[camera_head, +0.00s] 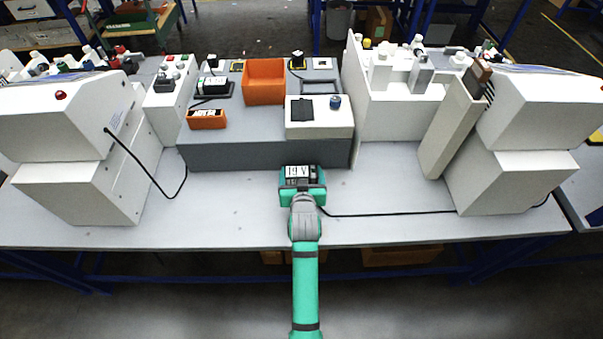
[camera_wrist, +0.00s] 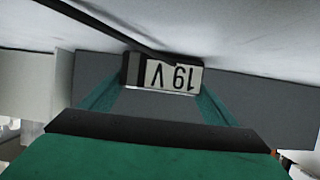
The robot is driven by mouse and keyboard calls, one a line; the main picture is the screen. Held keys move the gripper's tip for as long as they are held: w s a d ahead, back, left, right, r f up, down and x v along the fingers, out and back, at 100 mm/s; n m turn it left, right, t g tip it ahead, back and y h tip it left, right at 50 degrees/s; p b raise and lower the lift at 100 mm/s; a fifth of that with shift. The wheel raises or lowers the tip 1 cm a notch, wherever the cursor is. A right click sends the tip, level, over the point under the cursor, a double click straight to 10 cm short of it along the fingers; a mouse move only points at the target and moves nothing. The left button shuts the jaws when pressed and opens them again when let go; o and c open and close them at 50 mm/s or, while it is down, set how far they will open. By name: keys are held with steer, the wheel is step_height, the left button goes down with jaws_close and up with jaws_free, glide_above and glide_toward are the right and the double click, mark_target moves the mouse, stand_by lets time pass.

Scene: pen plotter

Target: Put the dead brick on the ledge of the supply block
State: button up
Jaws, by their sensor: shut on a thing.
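A black power brick (camera_head: 314,172) with a white "19 V" label is held in my gripper (camera_head: 302,188), low over the front middle of the table. In the wrist view the brick (camera_wrist: 164,74) sits between the two green fingers of my gripper (camera_wrist: 158,98), its label upside down. The grey block (camera_head: 230,157), which I take as the supply block, stands just behind the brick. I cannot tell which part of it is the ledge. Another black brick (camera_head: 211,83) with a white label lies on top, at the left. The held brick's underside is hidden.
A black cable (camera_head: 390,213) runs from the brick to the right white machine (camera_head: 510,180). Bare table (camera_head: 225,205) lies left of my gripper.

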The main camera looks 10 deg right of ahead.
steer(key=shift+f, duration=0.2)
steer(key=o, duration=1.3)
